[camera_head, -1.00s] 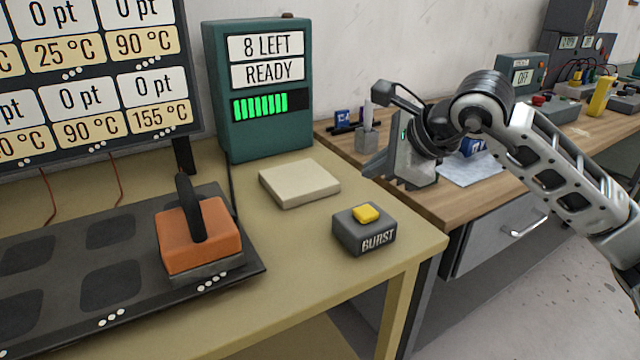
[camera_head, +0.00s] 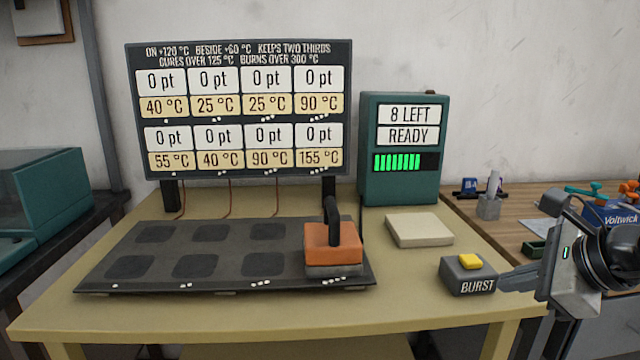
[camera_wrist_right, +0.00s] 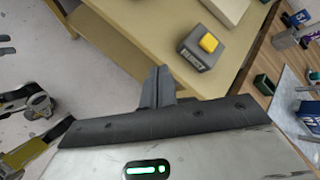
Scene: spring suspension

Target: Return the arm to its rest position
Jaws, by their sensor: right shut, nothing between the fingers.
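My right gripper (camera_head: 508,279) is at the right of the head view, its fingers pointing left. It is shut and empty, close to the grey BURST box (camera_head: 468,275) with its yellow button (camera_head: 470,261). In the right wrist view, my shut fingers (camera_wrist_right: 157,88) show below and left of the same BURST box (camera_wrist_right: 201,49), with a gap between them in the picture. The orange block with a black handle (camera_head: 333,247) sits on the dark mat (camera_head: 110,287), at its right end. My left gripper is not in view.
A beige pad (camera_head: 419,229) lies on the yellow table (camera_head: 250,335), behind the BURST box. A green panel (camera_head: 399,190) reads 8 LEFT, READY. A display board (camera_head: 240,119) shows several temperatures and 0 pt values. A wooden bench (camera_head: 510,215) with small items stands at the right.

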